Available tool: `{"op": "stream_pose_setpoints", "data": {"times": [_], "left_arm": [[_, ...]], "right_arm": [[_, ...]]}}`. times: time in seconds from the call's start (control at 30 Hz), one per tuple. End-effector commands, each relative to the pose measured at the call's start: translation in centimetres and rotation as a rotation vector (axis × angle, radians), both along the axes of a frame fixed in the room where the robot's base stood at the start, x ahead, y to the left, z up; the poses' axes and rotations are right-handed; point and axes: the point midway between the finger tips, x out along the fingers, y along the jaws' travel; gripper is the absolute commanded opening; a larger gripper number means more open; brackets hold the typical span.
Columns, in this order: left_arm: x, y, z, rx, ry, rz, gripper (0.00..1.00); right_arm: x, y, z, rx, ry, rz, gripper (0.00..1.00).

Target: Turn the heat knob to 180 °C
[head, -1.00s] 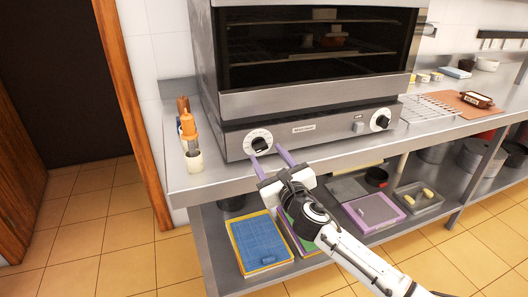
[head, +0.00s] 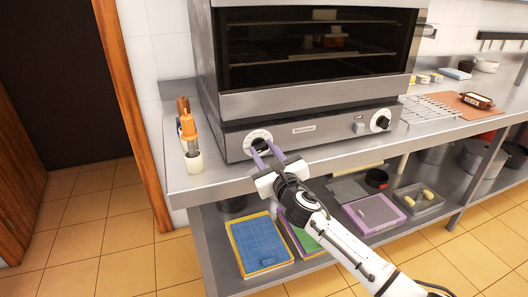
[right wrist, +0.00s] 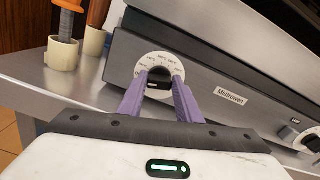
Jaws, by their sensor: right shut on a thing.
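The heat knob (head: 258,144) is the black knob with a white dial at the left end of the oven's front panel. In the right wrist view the knob (right wrist: 158,80) sits between two purple fingers, and printed temperature marks ring its dial; they are too small to read surely. My right gripper (head: 266,147) is shut on the knob, its fingers on either side of it. In the right wrist view the gripper (right wrist: 160,90) covers the lower part of the dial. My left gripper is not in view.
The oven (head: 310,90) stands on a steel counter (head: 215,181). A second knob (head: 381,121) and a switch (head: 358,127) are at the panel's right. A holder (head: 193,161) with an orange-handled tool stands at the left. Trays (head: 259,245) lie on the lower shelf.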

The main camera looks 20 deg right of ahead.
Motion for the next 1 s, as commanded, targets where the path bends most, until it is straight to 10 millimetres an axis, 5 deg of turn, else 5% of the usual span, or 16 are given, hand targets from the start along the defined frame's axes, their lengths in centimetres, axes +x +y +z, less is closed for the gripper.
{"op": "stream_pose_setpoints", "data": {"times": [0.37,1.0], "left_arm": [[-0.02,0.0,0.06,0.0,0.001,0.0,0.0],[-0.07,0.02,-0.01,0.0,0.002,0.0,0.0]], "right_arm": [[-0.03,-0.09,-0.02,0.124,0.004,0.001,0.09],[-0.02,-0.46,-0.16,0.708,0.025,0.001,0.09]]}}
